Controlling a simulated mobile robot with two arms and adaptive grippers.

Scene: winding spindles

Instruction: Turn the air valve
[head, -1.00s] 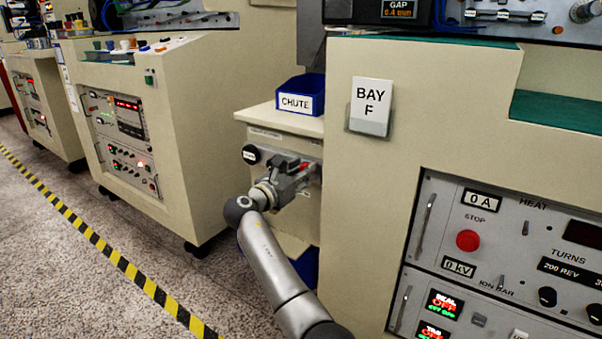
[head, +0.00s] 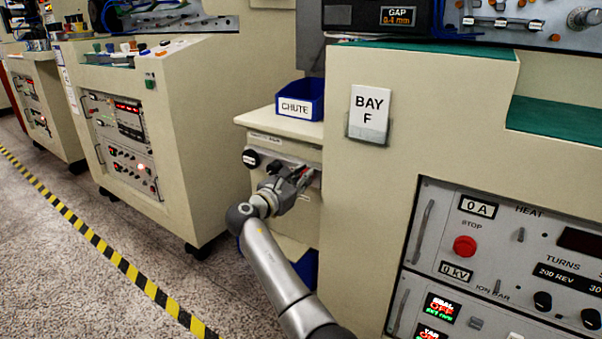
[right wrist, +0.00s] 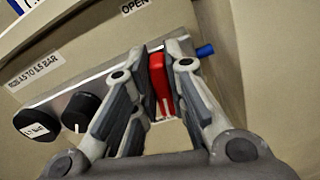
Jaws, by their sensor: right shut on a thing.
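The air valve's red handle (right wrist: 158,82) stands nearly upright between the fingers in the right wrist view. It sits on a grey metal strip on the cabinet front, below an "OPEN" label (right wrist: 134,5). My right gripper (right wrist: 157,70) is shut on the handle, with a grey finger on each side; its fingers hide part of it. In the head view my right gripper (head: 302,178) is at the panel of the small cabinet under the chute bin, and the handle is mostly covered. My left gripper is not in view.
Two black knobs, one dial (right wrist: 80,112) and one labelled knob (right wrist: 35,124), sit left of the valve; a blue fitting (right wrist: 204,50) is right of it. The blue "CHUTE" bin (head: 300,99) stands above. The "BAY F" cabinet (head: 370,210) rises close on the right. Open floor lies left.

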